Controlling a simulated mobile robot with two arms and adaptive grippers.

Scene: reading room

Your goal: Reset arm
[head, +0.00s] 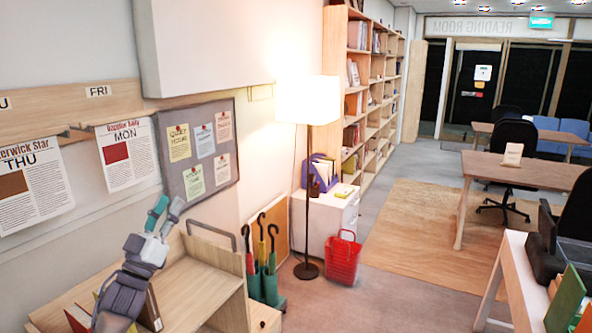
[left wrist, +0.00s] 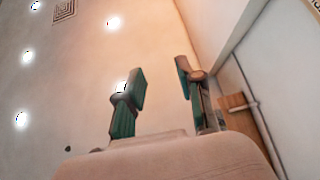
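My left gripper (head: 165,212) points up in the head view, above the wooden cart at the lower left and in front of the wall below the notice board. Its two green-tipped fingers stand apart with nothing between them. The left wrist view also shows the open, empty left gripper (left wrist: 158,88), with the ceiling and wall behind it. My right gripper is in neither view.
Newspapers marked THU (head: 35,185) and MON (head: 127,155) hang from a wooden rail (head: 70,108). A notice board (head: 198,150) is beside them. The wooden cart (head: 185,285), umbrella stand (head: 270,288), lamp (head: 309,112) and red basket (head: 343,260) stand nearby. Floor right of the basket is clear.

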